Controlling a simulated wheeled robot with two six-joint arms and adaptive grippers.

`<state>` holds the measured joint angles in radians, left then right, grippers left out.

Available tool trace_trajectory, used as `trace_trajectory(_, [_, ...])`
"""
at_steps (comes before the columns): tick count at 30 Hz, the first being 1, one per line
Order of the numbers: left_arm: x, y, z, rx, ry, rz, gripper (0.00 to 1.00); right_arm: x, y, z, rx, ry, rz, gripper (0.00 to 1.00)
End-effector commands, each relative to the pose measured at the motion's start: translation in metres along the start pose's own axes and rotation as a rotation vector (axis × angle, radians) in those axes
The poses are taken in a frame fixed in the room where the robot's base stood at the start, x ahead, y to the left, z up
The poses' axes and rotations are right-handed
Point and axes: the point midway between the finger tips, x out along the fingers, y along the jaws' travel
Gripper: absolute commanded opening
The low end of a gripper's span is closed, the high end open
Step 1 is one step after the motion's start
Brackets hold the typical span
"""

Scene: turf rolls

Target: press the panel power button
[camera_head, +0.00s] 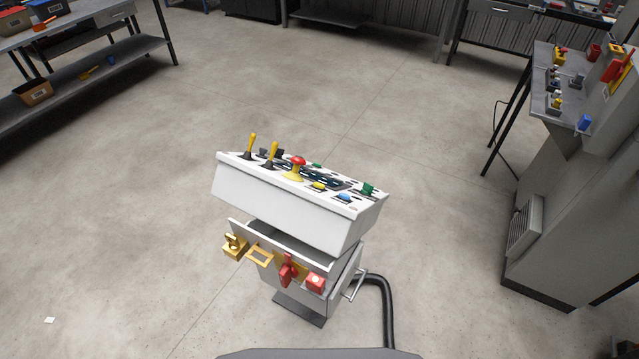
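A white control panel (285,205) with a sloped top stands on a pedestal in the middle of the floor. Its top carries two yellow levers (272,153), a red mushroom button on a yellow base (296,166), a yellow button (319,185), a blue button (344,197) and a green control (367,189). On the lower front are a gold fitting (234,247), a gold frame (259,256), a red handle (288,269) and a red box with a pale round button (315,281). No label is legible, so I cannot tell which is the power button. Neither gripper is in view.
A grey cabinet (570,215) stands at the right, beside a table (541,100) with small switches. A two-level shelf (110,72) is at the upper left. A black hose (387,305) runs down from the panel's right side. The floor around the panel is mostly clear.

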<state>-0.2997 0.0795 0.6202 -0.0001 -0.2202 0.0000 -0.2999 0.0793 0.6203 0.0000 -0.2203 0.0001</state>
Motion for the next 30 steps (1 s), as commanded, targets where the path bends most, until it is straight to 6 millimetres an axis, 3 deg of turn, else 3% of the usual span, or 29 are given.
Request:
trace_trajectory(6, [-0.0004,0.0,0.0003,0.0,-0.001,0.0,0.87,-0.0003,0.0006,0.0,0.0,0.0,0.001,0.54])
trace_trajectory(16, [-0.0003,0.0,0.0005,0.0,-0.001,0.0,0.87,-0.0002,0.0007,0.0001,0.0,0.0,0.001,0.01])
trace_trajectory(30, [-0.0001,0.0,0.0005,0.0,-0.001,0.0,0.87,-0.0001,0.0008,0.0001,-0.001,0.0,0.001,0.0])
